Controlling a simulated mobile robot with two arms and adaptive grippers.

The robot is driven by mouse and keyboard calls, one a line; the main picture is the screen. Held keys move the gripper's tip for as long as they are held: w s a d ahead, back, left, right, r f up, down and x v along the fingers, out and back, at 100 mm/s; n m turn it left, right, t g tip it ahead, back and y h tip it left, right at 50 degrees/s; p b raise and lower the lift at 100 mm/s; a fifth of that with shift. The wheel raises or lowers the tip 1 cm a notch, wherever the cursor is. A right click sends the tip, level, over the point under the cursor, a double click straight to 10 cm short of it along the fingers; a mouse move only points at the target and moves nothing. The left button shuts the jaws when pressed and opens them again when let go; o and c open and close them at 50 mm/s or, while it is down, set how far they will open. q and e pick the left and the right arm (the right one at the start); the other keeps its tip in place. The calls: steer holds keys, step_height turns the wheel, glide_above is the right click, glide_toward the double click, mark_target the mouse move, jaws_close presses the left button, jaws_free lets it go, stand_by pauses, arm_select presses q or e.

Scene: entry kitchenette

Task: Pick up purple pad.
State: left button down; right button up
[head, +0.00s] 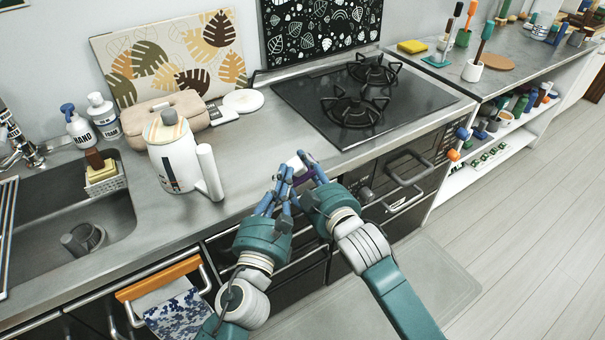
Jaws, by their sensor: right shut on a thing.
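The fingers overlap in the picture, so I cannot tell whether the left ones are open or touch the pad.
A white kettle (177,155) stands on the counter left of my grippers, near the sink (112,222). A black gas hob (318,101) lies behind them to the right. Oven handles (404,166) stick out below the counter edge. The counter between kettle and hob is mostly clear.

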arm_select(q)
steer(key=shift+s+d+r, duration=0.1)
steer(key=shift+d+r, duration=0.1)
steer(key=shift+d, duration=0.05)
arm_select(e)
steer(key=shift+s+a, duration=0.15)
arm_select(q)
steer(key=shift+s, duration=0.2)
arm_select(e)
steer(key=shift+f, duration=0.1)
arm_select(q)
steer(key=v, duration=1.1)
steer(key=shift+s+a+f, duration=0.15)
steer(key=shift+a+f, duration=0.1)
steer(key=shift+a, duration=0.05)
